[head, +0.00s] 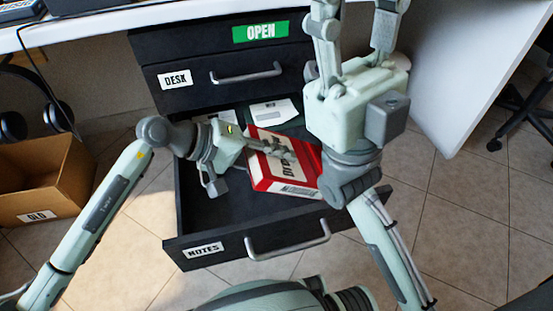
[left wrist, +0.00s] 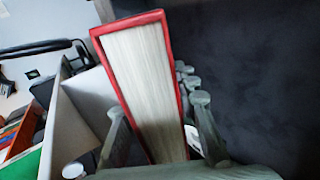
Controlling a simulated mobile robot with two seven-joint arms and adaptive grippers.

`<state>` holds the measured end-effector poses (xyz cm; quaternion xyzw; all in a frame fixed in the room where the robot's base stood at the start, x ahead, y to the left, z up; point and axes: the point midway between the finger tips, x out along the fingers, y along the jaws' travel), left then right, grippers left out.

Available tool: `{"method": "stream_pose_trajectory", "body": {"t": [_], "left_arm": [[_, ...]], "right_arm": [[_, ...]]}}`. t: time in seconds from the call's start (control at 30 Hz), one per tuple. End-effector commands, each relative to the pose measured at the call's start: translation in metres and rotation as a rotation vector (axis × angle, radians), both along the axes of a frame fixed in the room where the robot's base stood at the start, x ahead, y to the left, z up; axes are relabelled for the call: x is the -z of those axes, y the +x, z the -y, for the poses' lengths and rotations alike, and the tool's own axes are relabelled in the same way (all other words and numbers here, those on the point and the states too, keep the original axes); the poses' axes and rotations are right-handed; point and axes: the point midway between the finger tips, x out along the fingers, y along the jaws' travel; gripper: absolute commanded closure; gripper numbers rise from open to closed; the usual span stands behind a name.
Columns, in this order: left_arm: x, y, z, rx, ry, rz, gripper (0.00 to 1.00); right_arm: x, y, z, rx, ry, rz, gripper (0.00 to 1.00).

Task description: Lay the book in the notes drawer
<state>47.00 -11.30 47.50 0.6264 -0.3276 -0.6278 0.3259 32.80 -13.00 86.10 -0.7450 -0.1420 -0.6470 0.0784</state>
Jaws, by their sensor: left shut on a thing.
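The notes drawer (head: 285,239), black with a NOTES label on its front, is pulled open below the DESK drawer. The red-and-white book (head: 292,172) is over the right part of its interior, tilted; I cannot tell whether it touches the drawer floor. My left gripper (head: 268,148) is shut on the book's upper left part. In the left wrist view the book (left wrist: 145,85) shows its page edges and red cover between my fingers (left wrist: 162,140). My right gripper (head: 356,22) is open and empty, fingers pointing up the picture, in front of the cabinet's right side.
White papers (head: 274,112) lie towards the back of the open drawer. The closed DESK drawer (head: 225,75) and a green OPEN sign (head: 260,32) are above. A cardboard box marked OLD (head: 45,180) stands at left, near headphones (head: 12,126). The drawer's left front floor is bare.

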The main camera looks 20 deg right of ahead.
Motion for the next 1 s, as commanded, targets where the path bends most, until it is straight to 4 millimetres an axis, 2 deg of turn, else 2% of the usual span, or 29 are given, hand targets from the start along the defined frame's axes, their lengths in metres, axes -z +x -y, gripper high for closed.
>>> {"method": "stream_pose_trajectory", "body": {"t": [0.13,0.17,0.33,0.73,1.0], "left_arm": [[-0.003,0.0,0.001,0.0,-0.005,0.003,1.0],[-0.003,0.0,0.001,0.0,-0.005,0.003,0.69],[-0.002,0.0,0.001,0.0,-0.004,0.003,0.48],[-0.004,0.001,-0.006,-0.001,0.002,0.002,0.47],[-0.033,0.001,-0.049,-0.003,0.003,0.005,0.47]], "right_arm": [[-0.001,0.0,0.0,0.0,0.0,0.0,0.6],[-0.001,0.0,0.0,0.0,0.0,0.0,0.6],[-0.001,0.0,0.0,0.0,0.0,0.0,0.6],[0.0,0.0,0.0,-0.001,-0.001,0.001,0.6],[0.0,0.0,0.0,0.0,0.0,0.0,0.6]]}}
